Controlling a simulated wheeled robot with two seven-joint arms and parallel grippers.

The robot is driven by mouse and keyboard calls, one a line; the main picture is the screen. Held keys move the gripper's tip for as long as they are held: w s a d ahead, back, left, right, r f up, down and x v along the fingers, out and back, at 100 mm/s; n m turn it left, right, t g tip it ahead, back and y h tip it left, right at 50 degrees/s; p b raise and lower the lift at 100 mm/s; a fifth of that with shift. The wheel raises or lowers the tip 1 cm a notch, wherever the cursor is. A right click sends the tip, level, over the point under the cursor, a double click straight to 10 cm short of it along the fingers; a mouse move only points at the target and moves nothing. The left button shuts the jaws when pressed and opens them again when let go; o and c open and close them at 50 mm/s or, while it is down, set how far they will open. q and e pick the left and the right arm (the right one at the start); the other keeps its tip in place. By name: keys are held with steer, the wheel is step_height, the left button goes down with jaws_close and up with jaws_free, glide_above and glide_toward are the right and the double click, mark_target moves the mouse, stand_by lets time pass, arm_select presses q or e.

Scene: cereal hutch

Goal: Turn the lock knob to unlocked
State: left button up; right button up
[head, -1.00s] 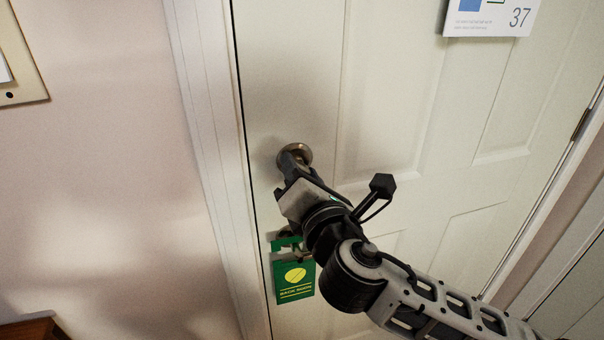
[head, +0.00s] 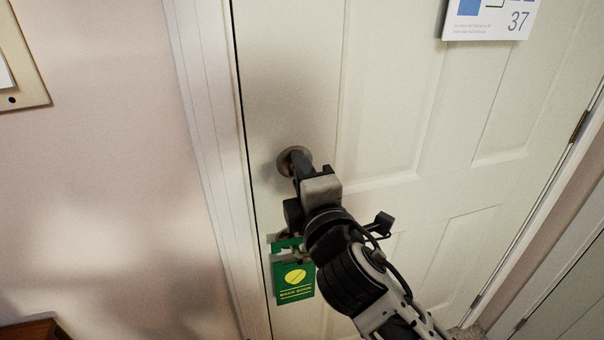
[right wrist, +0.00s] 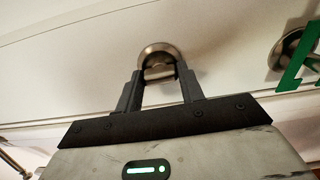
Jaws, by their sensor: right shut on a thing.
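The lock knob (head: 293,160) is a round metal fitting on the pale door, left of centre in the head view. It also shows at the top of the right wrist view (right wrist: 159,57), between the fingers. My right gripper (head: 302,165) is at the knob, its fingers (right wrist: 158,77) shut on the knob's turn piece. The gripper body hides part of the knob in the head view. My left gripper is not in view.
Below the lock, a green hanger sign (head: 293,282) hangs from the door handle, which my right arm partly hides. The door frame (head: 205,150) and a wall plate (head: 22,60) are to the left. A white sign (head: 490,20) marked 37 is at upper right.

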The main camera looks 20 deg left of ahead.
steer(key=shift+m, duration=0.3)
stand_by(0.4)
steer(key=o, duration=1)
steer(key=shift+s, duration=0.1)
steer(key=b+v, duration=0.1)
steer(key=v, duration=1.4)
steer(key=shift+s+d, duration=0.25)
steer(key=shift+d, duration=0.1)
